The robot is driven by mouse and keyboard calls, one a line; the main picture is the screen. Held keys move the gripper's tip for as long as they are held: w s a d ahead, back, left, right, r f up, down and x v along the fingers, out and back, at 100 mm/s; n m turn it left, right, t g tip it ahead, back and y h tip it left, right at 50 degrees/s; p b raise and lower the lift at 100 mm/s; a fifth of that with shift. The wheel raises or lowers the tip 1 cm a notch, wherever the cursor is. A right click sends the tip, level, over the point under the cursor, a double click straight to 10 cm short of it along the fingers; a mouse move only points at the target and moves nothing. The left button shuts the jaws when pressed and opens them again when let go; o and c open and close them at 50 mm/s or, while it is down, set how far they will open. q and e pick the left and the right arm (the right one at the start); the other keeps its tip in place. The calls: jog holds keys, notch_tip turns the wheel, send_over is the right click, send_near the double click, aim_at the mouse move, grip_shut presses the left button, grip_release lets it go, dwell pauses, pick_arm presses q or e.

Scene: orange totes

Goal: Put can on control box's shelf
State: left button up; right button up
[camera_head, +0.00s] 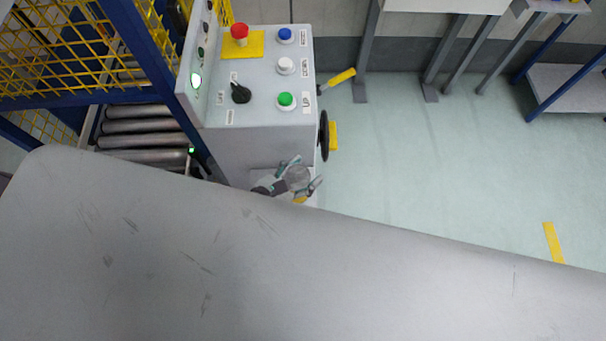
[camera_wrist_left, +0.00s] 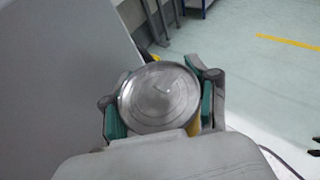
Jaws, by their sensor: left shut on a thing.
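The control box (camera_head: 258,75) stands at the upper left of the head view, with several buttons on its top panel. Its shelf (camera_head: 262,174) shows as a small pale strip low on its front, mostly hidden. My left gripper (camera_head: 297,181) is at this shelf, shut on a round metal can (camera_head: 299,176). In the left wrist view the can's grey round top (camera_wrist_left: 160,97) sits between the green-padded fingers of my left gripper (camera_wrist_left: 160,108). I cannot tell whether the can touches the shelf. My right gripper is not in view.
A black handwheel (camera_head: 324,136) and a yellow handle (camera_head: 341,77) stick out on the box's right side. A roller conveyor (camera_head: 140,126) and yellow mesh fence (camera_head: 60,60) stand left. Open floor (camera_head: 430,150) lies right. My large grey body part covers the lower head view.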

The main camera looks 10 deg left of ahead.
pick_arm(q)
jog(key=shift+f, duration=1.25)
jog(key=shift+f, duration=0.1)
jog(key=o, duration=1.5)
jog(key=shift+c, duration=0.2)
jog(key=shift+s+a, duration=0.15)
jog(key=shift+s, duration=0.15)
jog(key=b+v, duration=0.3)
jog(key=v, duration=0.8)
jog(key=shift+r, duration=0.2)
jog(key=shift+s+a, duration=0.1)
